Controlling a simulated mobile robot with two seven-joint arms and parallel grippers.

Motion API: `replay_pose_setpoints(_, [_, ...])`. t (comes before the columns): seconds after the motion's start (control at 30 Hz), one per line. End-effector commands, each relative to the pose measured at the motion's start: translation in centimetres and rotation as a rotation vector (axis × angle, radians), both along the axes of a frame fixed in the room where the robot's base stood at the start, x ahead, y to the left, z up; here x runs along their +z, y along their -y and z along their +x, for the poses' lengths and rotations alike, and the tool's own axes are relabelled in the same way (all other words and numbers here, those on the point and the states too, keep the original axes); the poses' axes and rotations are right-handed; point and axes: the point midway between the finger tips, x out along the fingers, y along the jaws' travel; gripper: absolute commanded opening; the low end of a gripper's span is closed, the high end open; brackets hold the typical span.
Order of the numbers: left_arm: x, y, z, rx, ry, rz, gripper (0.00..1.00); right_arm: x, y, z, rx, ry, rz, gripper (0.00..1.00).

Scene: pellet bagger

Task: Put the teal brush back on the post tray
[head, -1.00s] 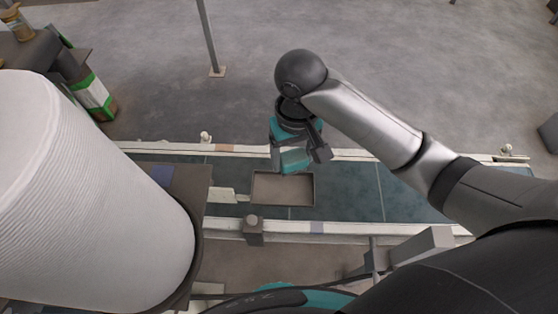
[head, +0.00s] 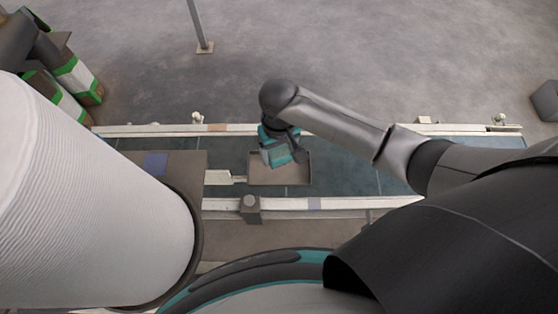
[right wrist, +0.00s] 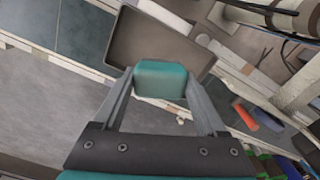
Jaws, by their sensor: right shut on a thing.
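The teal brush (head: 277,155) is a small teal block. My right gripper (right wrist: 160,88) is shut on it, with one finger on each side in the right wrist view. The brush (right wrist: 160,80) shows there in front of the tray. The post tray (head: 262,181) is a shallow, empty-looking brown tray over the belt; it also shows in the right wrist view (right wrist: 150,35). In the head view the brush overlaps the tray's back left part. I cannot tell whether they touch. Part of the tray is hidden by the gripper and brush. My left gripper is not in view.
A conveyor (head: 350,178) with pale side rails runs under the tray. A small post (head: 250,208) stands on the near rail. A large white roll (head: 90,200) fills the left. The floor behind is open.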

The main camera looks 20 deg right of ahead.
Motion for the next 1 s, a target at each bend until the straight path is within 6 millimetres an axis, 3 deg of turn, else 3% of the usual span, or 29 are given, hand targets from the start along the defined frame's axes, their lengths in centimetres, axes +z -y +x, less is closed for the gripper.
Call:
replay_pose_setpoints(0.4, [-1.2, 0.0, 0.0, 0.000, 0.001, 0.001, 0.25, -4.8, 0.0, 0.0, 0.000, 0.000, 0.000, 0.22])
replay_pose_setpoints(0.8, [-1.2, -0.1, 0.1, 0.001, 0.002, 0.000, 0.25, -5.2, -0.1, 0.0, 0.000, 0.001, 0.001, 0.22])
replay_pose_setpoints(0.83, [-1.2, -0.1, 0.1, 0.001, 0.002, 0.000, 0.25, -5.2, 0.0, 0.0, 0.000, 0.002, 0.001, 0.76])
replay_pose_setpoints(1.0, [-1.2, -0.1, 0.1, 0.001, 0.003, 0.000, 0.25, -5.2, 0.0, 0.0, 0.000, 0.002, 0.001, 0.95])
